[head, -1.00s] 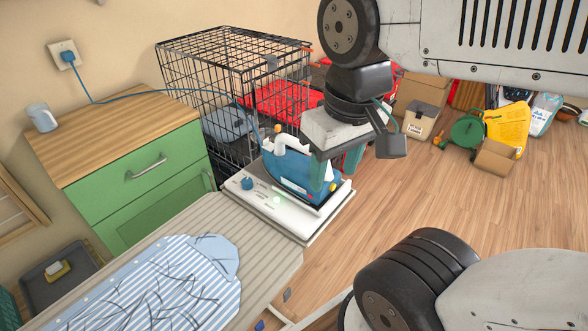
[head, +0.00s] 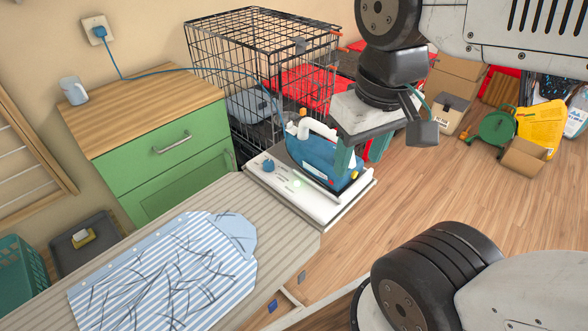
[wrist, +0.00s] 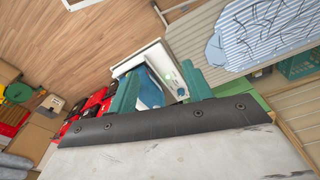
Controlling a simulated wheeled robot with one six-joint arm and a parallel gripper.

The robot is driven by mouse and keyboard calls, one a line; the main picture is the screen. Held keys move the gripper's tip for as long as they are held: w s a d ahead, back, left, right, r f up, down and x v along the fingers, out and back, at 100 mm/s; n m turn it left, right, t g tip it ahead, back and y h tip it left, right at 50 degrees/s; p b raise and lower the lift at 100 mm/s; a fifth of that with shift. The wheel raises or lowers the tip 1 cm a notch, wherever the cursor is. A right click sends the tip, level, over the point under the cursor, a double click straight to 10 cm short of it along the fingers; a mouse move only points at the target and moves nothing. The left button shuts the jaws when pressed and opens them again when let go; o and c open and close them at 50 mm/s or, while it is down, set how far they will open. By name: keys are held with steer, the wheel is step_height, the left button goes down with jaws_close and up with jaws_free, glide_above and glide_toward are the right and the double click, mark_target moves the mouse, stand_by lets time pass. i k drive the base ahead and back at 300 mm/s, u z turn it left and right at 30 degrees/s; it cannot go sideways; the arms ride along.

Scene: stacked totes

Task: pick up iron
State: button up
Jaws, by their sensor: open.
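The iron (head: 318,162) is blue with a white handle. It stands on a white rest plate (head: 292,193) at the far end of the ironing board (head: 290,236), its blue cord running to the wall socket. My gripper (head: 358,165) is just right of and above the iron, its teal fingers pointing down, partly hiding the iron's right end. In the wrist view my gripper (wrist: 160,84) is open, and the iron (wrist: 150,90) shows in the gap between the fingers, partly hidden. I cannot tell whether a finger touches it.
A striped shirt (head: 170,270) lies on the board. A black wire cage (head: 245,60) is behind the iron. Boxes (head: 455,85) and red items clutter the back; the wooden floor (head: 460,200) at right is clear.

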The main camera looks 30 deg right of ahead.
mark_target(314, 156)
steer(key=k, duration=1)
steer(key=z, duration=0.95)
steer(key=i, duration=0.95)
steer(key=u, duration=2)
